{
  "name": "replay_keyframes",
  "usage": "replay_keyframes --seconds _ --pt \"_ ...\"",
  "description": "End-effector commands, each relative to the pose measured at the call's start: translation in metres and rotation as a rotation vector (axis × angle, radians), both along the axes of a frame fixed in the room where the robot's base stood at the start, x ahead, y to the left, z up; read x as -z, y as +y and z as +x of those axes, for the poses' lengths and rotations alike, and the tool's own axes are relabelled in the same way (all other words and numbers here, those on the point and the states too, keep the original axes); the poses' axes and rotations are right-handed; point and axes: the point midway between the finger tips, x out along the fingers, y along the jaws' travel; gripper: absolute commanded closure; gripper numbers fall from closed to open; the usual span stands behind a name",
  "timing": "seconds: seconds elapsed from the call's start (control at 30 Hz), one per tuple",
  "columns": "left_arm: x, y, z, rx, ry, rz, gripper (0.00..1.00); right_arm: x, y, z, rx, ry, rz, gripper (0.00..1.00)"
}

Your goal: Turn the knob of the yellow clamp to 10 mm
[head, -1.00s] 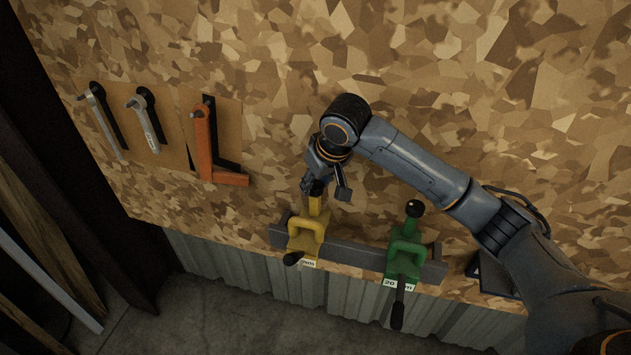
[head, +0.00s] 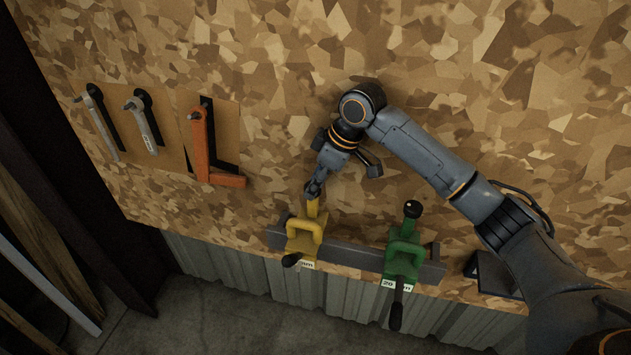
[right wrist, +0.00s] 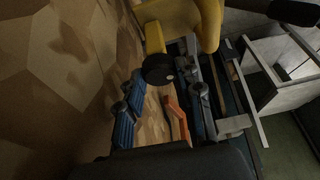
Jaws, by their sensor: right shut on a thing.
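My left gripper is not in view.
A green clamp (head: 402,260) labelled 20 mm stands on the same bar to the right. A dark box-like object (head: 492,274) is at the lower right. The board above is clear.

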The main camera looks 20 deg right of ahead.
Motion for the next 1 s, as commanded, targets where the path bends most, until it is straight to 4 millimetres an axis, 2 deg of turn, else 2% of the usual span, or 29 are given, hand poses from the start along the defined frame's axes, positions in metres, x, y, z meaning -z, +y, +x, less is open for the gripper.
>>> replay_keyframes --seconds 0.53,0.57,0.67,1.0 --pt "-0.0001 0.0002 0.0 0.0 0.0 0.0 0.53 -0.0005 -0.0001 0.0004 -0.027 -0.001 -0.001 0.96" --pt "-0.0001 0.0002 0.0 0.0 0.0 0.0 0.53 -0.0005 -0.0001 0.0004 -0.027 -0.001 -0.001 0.62" --pt "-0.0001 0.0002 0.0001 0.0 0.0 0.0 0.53 -0.0004 -0.0002 0.0003 -0.026 -0.001 0.0 0.42" --pt "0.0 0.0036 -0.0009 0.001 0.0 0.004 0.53 -0.0004 -0.0004 0.0005 -0.024 -0.001 -0.001 0.41"
